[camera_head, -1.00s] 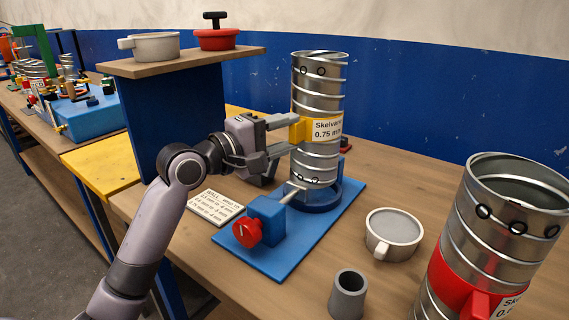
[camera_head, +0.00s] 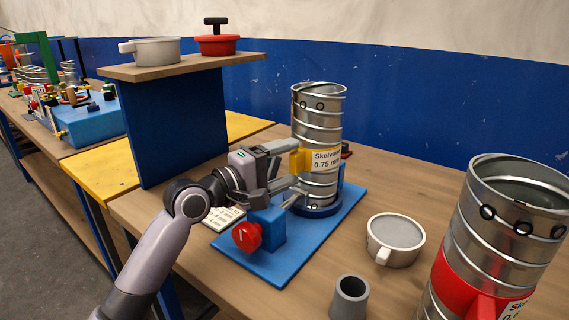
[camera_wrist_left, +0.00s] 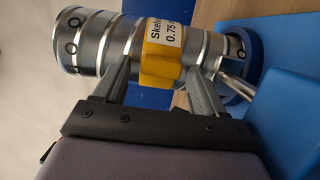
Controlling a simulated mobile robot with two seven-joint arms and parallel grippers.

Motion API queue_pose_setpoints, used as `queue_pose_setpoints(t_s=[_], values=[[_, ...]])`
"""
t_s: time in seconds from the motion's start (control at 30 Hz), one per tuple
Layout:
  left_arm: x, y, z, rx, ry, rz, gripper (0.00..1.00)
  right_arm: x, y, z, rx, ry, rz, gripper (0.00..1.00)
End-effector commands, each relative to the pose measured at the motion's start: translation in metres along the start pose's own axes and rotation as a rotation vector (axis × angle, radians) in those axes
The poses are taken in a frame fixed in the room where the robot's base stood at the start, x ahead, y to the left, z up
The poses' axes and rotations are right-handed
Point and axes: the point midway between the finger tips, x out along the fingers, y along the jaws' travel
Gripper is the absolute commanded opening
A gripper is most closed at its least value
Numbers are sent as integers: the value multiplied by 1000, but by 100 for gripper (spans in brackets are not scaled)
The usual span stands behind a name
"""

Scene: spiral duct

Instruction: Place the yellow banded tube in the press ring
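The yellow banded tube (camera_head: 319,128), a spiral metal duct with a yellow band and tab, stands roughly upright at the back of the blue base plate (camera_head: 262,262). Its lower end is inside the blue press ring (camera_head: 318,211); how deep it sits is hidden. My left gripper (camera_head: 293,166) is at the yellow tab, its fingers spread wider than the tab. In the left wrist view the yellow tab (camera_wrist_left: 160,70) lies between the fingers (camera_wrist_left: 158,75), with gaps on both sides. My right gripper is not in view.
A blue block with a red knob (camera_head: 247,236) stands at the plate's front, close below my left gripper. A red banded tube (camera_head: 470,252), a white cup (camera_head: 394,242) and a grey sleeve (camera_head: 348,298) stand to the right. A raised shelf (camera_head: 185,63) holding pots is behind left.

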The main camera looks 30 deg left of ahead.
Motion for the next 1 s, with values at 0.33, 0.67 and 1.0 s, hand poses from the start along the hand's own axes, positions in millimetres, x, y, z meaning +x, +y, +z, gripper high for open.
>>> queue_pose_setpoints(t_s=[0.33,0.67,1.0], values=[[-2,3,0,1,0,1,70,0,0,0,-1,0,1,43],[-54,1,0,2,2,-2,70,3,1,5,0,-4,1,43],[-106,2,0,0,2,-1,70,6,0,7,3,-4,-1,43]])
